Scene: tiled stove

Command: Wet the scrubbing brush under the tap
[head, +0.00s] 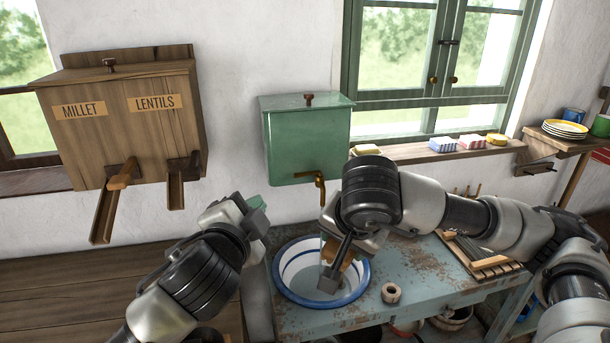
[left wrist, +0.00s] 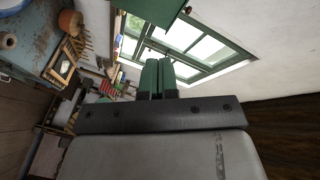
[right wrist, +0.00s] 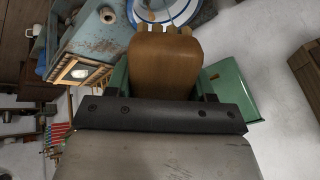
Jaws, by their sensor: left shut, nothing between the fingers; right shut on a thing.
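The scrubbing brush has a brown wooden body and fills the middle of the right wrist view (right wrist: 165,68). My right gripper (head: 338,270) is shut on it, over the white basin with blue rims (head: 283,284). In the head view the brush (head: 348,259) is mostly hidden by my arm. The brass tap (head: 320,184) on the green water tank (head: 300,140) is above the basin, just left of my right wrist. I cannot tell whether water runs. My left gripper (head: 257,203) is shut and empty, left of the tap; its green fingers meet in the left wrist view (left wrist: 157,78).
The basin stands on a worn blue table (head: 295,325), with a small round roll (head: 391,292) beside it. A wooden rack (head: 490,265) lies to the right. A wooden millet and lentils dispenser (head: 130,130) hangs at left. A window sill (head: 400,152) holds soap and cloths.

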